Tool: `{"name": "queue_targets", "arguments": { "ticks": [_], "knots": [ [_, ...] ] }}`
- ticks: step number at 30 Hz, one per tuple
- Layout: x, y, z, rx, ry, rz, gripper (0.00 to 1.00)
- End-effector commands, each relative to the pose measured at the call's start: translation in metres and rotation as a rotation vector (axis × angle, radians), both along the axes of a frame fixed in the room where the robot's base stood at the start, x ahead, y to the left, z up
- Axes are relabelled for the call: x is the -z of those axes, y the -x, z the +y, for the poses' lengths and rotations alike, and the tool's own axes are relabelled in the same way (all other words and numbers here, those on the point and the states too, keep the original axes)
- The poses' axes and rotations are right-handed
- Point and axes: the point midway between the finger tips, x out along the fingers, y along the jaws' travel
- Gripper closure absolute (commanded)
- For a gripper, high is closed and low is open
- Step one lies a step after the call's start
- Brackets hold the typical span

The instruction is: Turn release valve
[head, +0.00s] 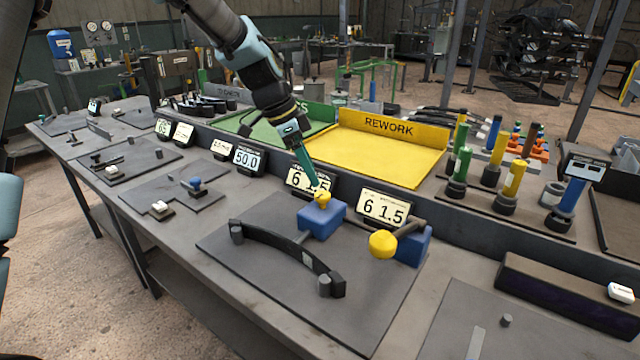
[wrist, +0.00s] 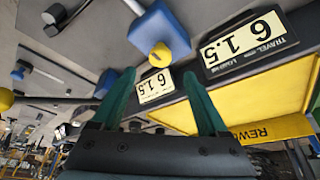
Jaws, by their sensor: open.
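A small yellow knob (head: 322,199) sits on a blue block (head: 321,221) at the back of a dark plate (head: 250,250). A larger yellow ball (head: 383,244) on a lever stands to its right, beside another blue block (head: 413,247). The pictures carry no label telling which is the release valve. My gripper (head: 314,180) points down just above the small knob, with green fingers. In the wrist view its fingers (wrist: 163,88) are spread and empty. The small knob (wrist: 160,55) lies beyond the fingertips, roughly between them; contact cannot be told.
Two "6 1.5" displays (head: 383,207) stand close behind the blocks. A curved black bar (head: 290,245) and short pegs lie on the plate in front. The yellow REWORK tray (head: 390,160) and green tray (head: 250,118) are behind a low ledge. Bench space front-left is clear.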

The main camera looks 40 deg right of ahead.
Motion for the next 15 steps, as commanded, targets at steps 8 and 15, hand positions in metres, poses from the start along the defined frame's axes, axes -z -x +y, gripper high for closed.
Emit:
{"name": "queue_targets", "arguments": {
  "ticks": [8,15],
  "knots": [
    [0.043,0.01,-0.015,0.0,-0.003,0.002,0.23],
    [0.06,0.013,-0.021,-0.002,-0.001,0.0,0.23]
  ]
}}
